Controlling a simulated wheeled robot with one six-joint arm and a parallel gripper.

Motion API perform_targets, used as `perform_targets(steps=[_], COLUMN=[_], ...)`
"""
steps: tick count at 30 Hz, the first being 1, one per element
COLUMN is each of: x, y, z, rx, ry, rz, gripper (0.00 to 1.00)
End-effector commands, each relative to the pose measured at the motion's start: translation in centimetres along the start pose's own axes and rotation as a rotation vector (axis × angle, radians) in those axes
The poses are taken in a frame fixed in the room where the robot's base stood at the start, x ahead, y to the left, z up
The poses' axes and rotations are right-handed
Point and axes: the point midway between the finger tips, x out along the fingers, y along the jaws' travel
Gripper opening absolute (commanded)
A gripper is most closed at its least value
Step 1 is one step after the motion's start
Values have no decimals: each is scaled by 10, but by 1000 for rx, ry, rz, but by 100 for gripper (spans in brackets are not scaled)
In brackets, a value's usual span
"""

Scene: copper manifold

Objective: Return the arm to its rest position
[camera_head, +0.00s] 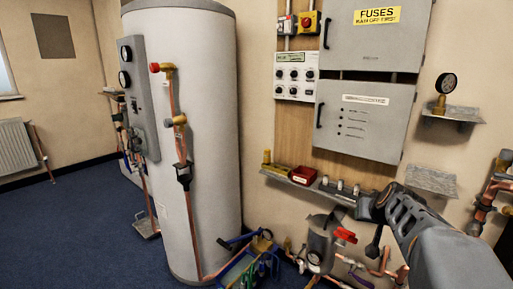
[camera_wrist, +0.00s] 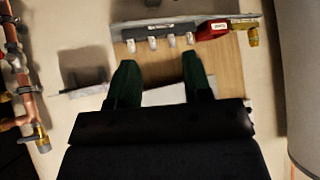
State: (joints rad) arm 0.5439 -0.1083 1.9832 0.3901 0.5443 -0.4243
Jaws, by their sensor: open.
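My arm (camera_head: 435,235) reaches in from the lower right in the head view, bent toward the wall shelf. My gripper (camera_wrist: 160,78) shows in the wrist view as two dark green fingers spread apart, with nothing held between them. In the head view its end is small and dark, close to the front of the wall shelf (camera_wrist: 127,28). On the shelf stand several small pale fittings (camera_wrist: 172,41), beyond the fingertips in the wrist view. I cannot tell the exact gap between the fingers and the shelf.
A large grey cylinder (camera_head: 205,120) stands left. Grey cabinets (camera_head: 362,120) hang above the shelf. A gauge (camera_head: 445,84) and copper pipes (camera_head: 484,205) are right. Blue floor (camera_head: 75,215) is clear at left.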

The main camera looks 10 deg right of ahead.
Motion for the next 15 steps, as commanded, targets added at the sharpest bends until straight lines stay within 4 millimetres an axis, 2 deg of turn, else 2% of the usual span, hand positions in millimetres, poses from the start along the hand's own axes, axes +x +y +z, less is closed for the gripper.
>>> perform_targets(steps=[1,3,6,10,15], x=[-38,-67,-108,-156,-201], y=[-32,-64,-101,-130,-146], z=[-10,0,17,41,66], rx=[-36,-78,-138,-212,-288], ry=[-44,-112,-204,-306,-402], rz=[-37,-74,-111,-133,-134], gripper=[45,45,45,45,45])
